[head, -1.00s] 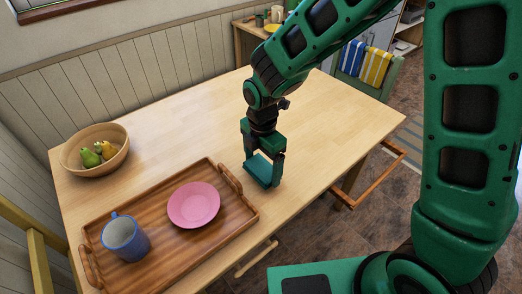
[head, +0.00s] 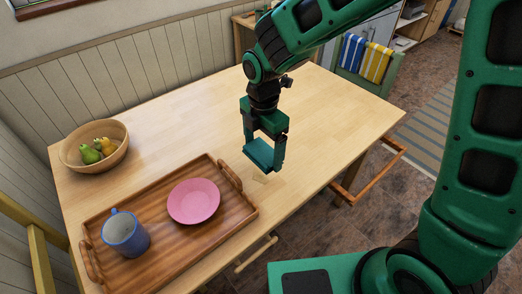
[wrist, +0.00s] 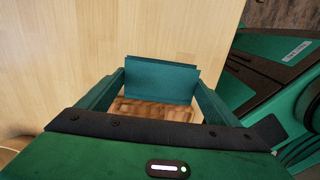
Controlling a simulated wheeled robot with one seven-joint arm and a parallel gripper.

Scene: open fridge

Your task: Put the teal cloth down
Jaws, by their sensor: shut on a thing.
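The teal cloth (head: 258,153) is a small folded piece held between the fingers of my gripper (head: 265,158). It hangs a little above the light wooden table (head: 310,115), with a faint shadow below it. In the wrist view the cloth (wrist: 160,80) spans the gap between the two fingers of my gripper (wrist: 160,92). My gripper is shut on it and points down, just right of the tray.
A wooden tray (head: 160,242) with handles holds a pink plate (head: 194,201) and a blue mug (head: 124,234). A wooden bowl (head: 75,160) with fruit stands at the far left. The table's middle and right are clear. A chair (head: 372,72) with striped towels stands beyond.

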